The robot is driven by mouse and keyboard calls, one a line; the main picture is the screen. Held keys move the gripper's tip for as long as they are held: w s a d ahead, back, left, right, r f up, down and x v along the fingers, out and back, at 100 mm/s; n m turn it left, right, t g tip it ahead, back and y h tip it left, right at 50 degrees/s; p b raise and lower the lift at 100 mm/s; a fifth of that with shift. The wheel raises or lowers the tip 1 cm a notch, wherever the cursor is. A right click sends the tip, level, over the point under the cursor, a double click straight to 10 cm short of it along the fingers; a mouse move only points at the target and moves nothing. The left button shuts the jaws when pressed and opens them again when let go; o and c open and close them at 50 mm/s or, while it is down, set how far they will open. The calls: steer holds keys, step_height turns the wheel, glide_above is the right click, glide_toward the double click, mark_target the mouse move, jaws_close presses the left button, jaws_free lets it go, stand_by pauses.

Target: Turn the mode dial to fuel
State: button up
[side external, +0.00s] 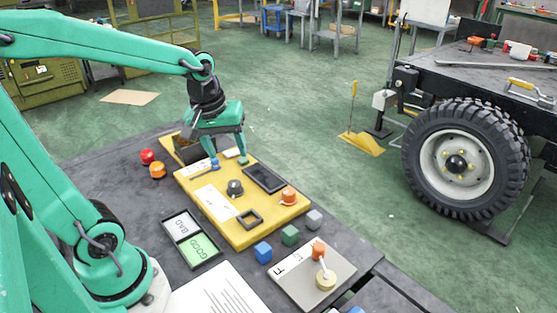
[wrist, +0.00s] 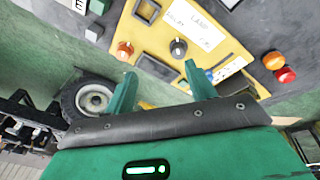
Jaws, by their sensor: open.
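A black round dial (side external: 235,188) sits on a yellow panel (side external: 240,236), next to a white label card (side external: 212,203).
The panel also carries an orange knob (side external: 289,195), a black rectangular tray (side external: 264,179) and a square black frame (side external: 249,219). Red (side external: 147,156) and orange (side external: 157,170) buttons stand left. Several small cubes (side external: 290,235) and a grey plate (side external: 333,276) with a lever lie in front.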

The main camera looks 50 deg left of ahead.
mark_target(234, 183)
steer(key=w+a+f+n+g, duration=0.1)
steer(key=a+f+n, duration=0.1)
steer(key=w+a+f+n, duration=0.2)
steer(key=f+n, duration=0.1)
steer(key=w+a+f+n+g, duration=0.1)
steer(key=a+f+n, duration=0.1)
steer(key=f+n, duration=0.1)
steer(key=shift+w+a+f+g, duration=0.1)
steer(key=shift+w+a+g, duration=0.05)
steer(key=shift+w+g, duration=0.2)
steer(key=shift+w+a+f+n, duration=0.15)
steer(key=shift+a+f+n, duration=0.15)
steer(key=shift+f+n, duration=0.15)
steer(key=shift+f, duration=0.1)
steer(key=shift+f, duration=3.85)
steer(key=c, duration=1)
